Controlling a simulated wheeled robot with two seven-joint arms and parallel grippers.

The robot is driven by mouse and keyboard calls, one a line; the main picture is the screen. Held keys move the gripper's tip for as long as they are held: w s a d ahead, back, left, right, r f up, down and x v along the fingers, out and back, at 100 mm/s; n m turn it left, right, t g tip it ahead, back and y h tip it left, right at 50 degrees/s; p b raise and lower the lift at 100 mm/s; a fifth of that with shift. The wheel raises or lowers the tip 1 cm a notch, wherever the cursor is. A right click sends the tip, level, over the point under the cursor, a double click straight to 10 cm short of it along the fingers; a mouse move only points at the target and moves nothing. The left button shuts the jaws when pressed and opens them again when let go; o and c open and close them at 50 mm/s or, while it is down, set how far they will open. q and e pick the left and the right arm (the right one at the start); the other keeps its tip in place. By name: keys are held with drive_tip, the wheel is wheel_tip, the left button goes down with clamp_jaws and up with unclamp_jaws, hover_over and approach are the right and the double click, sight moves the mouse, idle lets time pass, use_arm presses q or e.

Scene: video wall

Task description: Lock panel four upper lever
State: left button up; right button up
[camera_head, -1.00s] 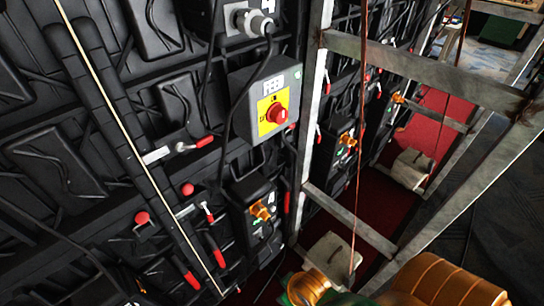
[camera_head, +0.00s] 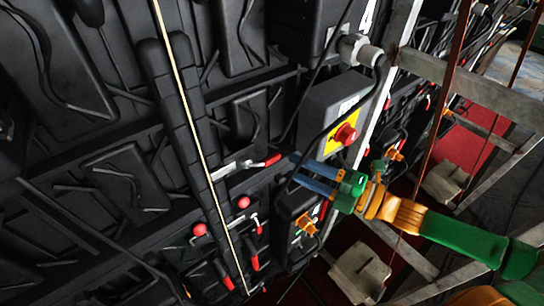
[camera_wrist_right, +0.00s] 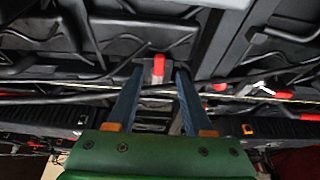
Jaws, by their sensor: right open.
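The upper lever (camera_head: 272,160) has a red grip on a metal clamp (camera_head: 235,169) and sits on the black panel backs, left of the box with the red switch. In the head view my right gripper (camera_head: 293,168) reaches in from the right, its blue fingers apart, with the tips just right of the red grip. In the right wrist view a red handle (camera_wrist_right: 158,68) shows between the tips of the open fingers (camera_wrist_right: 160,72). Nothing is held, and contact cannot be told. My left gripper is not in view.
A grey box with a red rotary switch (camera_head: 346,134) is just above my right gripper. A box with an orange connector (camera_head: 306,223) lies below it. Red knobs (camera_head: 199,230) and lower red handles (camera_head: 255,262) sit below left. Metal frame bars (camera_head: 480,85) and hanging cables stand at right.

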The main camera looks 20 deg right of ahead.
sight(276, 160)
drive_tip(key=shift+x, duration=0.85)
drive_tip(key=x, duration=0.3)
drive_tip(key=shift+w+a+r+p, duration=0.2)
drive_tip(key=shift+w+a+p, duration=0.1)
drive_tip(key=shift+p, duration=0.05)
drive_tip(key=shift+w+a+f, duration=0.15)
drive_tip(key=shift+w+a, duration=0.25)
drive_tip(key=shift+a, duration=0.05)
clamp_jaws()
